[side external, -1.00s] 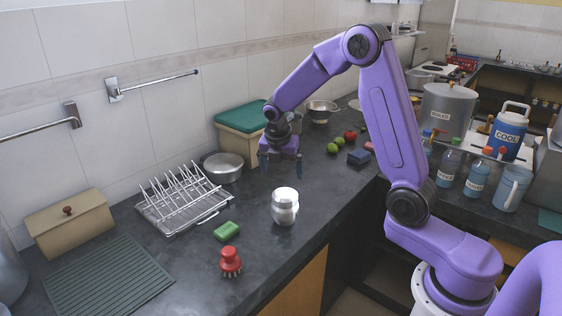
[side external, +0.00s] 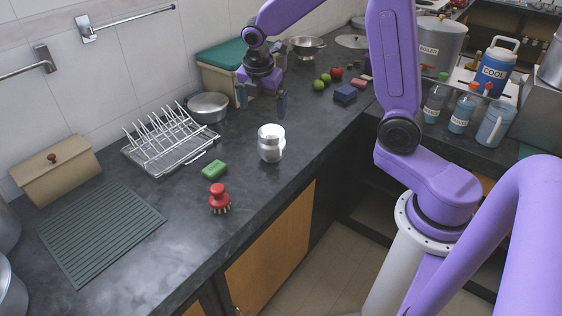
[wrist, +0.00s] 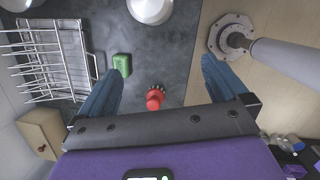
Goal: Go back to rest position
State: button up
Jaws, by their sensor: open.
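A steel canister (side external: 271,146) stands upright on the dark counter, left of the counter's front edge. It also shows, cut off, at the top of the wrist view (wrist: 150,8). My gripper (side external: 262,101) is open and empty, with fingers pointing down, above and behind the canister and clear of it. In the wrist view my two fingers (wrist: 163,85) are spread wide with nothing between them but the view of a red brush (wrist: 155,98) on the counter below.
A green sponge (side external: 214,169), a wire dish rack (side external: 170,145) and a pot (side external: 208,108) are on the counter to the left. A green-lidded bin (side external: 220,75) stands close behind my gripper. Limes, a tomato and a blue block (side external: 345,93) are beyond it.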

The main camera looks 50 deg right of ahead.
jog(key=s+a+r+m+y, duration=0.1)
jog(key=s+a+m, duration=0.1)
jog(key=s+a, duration=0.35)
jog(key=s+a+r+m+y, duration=0.1)
jog(key=s+a+m, duration=0.15)
jog(key=s, duration=0.65)
jog(key=s+m+g, duration=0.1)
jog(key=s+m, duration=0.2)
jog(key=s, duration=1.2)
jog(key=shift+s+d+f+m+y, duration=0.2)
jog(key=shift+d+f+m+y, duration=0.1)
jog(key=shift+d+m, duration=0.05)
